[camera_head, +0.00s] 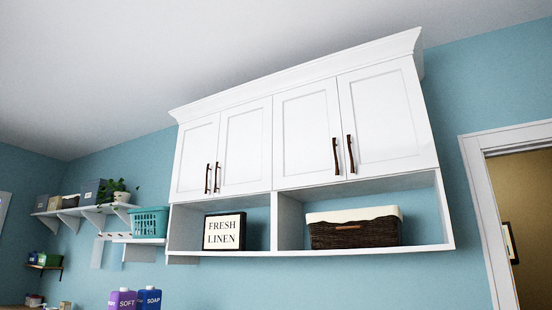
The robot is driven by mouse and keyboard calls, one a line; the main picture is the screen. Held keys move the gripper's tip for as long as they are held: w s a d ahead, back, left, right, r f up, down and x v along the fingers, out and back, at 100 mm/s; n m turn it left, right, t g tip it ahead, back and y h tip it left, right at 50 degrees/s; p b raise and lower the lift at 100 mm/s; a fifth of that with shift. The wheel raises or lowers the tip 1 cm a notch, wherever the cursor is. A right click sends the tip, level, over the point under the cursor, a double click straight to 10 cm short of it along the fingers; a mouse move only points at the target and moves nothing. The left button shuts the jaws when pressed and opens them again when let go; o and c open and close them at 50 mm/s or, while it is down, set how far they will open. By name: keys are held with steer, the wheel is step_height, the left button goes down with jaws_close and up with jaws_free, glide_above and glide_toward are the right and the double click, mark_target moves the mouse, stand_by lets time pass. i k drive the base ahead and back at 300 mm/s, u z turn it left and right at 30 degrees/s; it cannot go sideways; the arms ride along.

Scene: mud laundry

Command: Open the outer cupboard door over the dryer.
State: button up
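A white wall cupboard (290,94) hangs high on the blue wall, tilted in the picture. It has two pairs of doors, and all look shut. The far left door (194,150) has a dark handle (207,178) near its lower right corner. The far right door (386,115) has a dark handle (350,154) near its lower left edge. The two inner doors, the left inner one (245,140) and the right inner one (303,125), carry handles beside these. The dryer is out of view, so I cannot tell which outer door is over it. My gripper is not in view.
Below the doors, an open shelf (310,251) holds a FRESH LINEN sign (224,231) and a wicker basket (354,228). Purple (122,301) and blue (149,299) bottles stand low. A teal basket (150,222) sits left. A door frame (480,200) is at right.

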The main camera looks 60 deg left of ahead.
mark_target(386, 130)
steer(key=u, duration=1.5)
